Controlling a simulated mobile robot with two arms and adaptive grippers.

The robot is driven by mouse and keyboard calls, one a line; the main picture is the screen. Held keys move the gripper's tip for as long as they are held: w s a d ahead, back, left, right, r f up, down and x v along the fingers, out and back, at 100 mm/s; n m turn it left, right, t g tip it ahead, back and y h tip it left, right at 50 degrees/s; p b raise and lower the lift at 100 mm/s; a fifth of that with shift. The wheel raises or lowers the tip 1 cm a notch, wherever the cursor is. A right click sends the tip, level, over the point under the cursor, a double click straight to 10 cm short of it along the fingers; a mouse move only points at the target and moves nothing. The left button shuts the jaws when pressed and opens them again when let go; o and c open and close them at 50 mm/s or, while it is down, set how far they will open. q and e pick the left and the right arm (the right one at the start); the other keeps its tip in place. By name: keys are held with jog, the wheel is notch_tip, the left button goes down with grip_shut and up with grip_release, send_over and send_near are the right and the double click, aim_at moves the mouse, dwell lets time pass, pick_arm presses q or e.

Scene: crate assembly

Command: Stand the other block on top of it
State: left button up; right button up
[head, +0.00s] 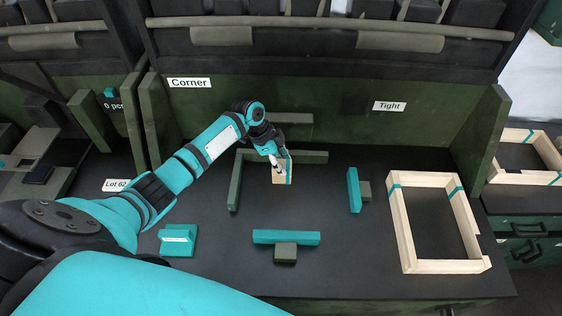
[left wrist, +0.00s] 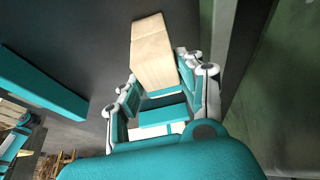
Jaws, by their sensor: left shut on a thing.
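A pale wooden block (head: 279,179) with a teal stripe along its right side is near the corner formed by two dark green bars. My left gripper (head: 276,161) is over it and shut on a wooden block. In the left wrist view, the held wooden block (left wrist: 152,52) sticks out between the fingers of my left gripper (left wrist: 155,95). I cannot tell whether a second block is under the held one, as the gripper hides part of it. My right gripper is not in view.
Dark green bars (head: 235,181) stand left of and behind the block. Teal stops (head: 286,238) (head: 354,190) are in front and to the right. A teal piece (head: 178,240) lies at left.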

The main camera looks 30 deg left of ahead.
pick_arm(q)
jog(key=shift+f, duration=0.1)
jog(key=o, duration=1.2)
jog(key=shift+o, duration=0.2)
notch_tip(320, 180, up, 8)
jog(key=p, duration=0.7)
jog(key=shift+p, duration=0.3)
